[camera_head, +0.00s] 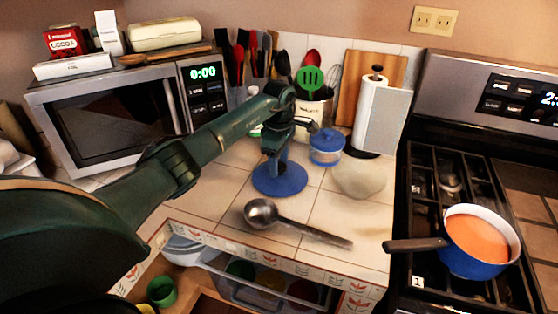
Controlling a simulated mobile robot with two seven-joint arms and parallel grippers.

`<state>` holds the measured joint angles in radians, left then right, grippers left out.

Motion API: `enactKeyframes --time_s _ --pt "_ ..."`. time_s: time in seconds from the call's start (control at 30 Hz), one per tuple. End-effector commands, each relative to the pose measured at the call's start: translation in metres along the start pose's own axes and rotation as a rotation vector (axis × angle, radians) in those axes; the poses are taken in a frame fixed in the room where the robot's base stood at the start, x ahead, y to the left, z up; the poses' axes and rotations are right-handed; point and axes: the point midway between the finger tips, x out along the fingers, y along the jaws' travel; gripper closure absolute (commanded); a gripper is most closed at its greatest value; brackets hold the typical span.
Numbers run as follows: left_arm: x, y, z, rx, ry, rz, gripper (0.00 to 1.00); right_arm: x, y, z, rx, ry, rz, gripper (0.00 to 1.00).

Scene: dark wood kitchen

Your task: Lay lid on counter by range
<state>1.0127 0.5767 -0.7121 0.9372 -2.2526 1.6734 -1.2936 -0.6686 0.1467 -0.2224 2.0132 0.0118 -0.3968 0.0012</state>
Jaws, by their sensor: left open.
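The blue round lid (293,183) lies flat on the tiled counter, left of the range. My left gripper (276,160) is directly over the middle of the lid, pointing down and open. Its fingers hide the lid's centre, and I cannot tell whether they touch it. A blue pot (462,259) with orange contents stands uncovered on the range (424,182), its handle pointing left over the counter edge. My right gripper is not in view.
A metal ladle (290,222) lies in front of the lid. A small blue lidded jar (326,146) and a pale rounded object (360,178) are to its right. Utensil holders and a paper towel roll (372,112) stand behind. A microwave (110,110) is at left. An open drawer (225,272) lies below.

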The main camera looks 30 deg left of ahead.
Motion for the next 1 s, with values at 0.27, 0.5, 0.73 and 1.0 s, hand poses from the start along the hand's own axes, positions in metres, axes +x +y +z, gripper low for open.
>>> enactKeyframes --time_s 0.27,0.5,0.73,1.0 --pt "-0.044 0.001 -0.001 -0.001 0.001 0.002 0.46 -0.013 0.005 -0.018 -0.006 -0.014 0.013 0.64" --pt "-0.090 0.001 0.000 0.000 0.000 0.005 0.46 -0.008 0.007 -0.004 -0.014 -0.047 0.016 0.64" --pt "-0.118 0.000 0.000 0.000 0.000 0.001 0.46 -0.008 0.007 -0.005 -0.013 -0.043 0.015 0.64" --pt "-0.123 0.000 0.000 0.000 0.000 0.000 0.46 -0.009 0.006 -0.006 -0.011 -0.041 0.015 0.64"
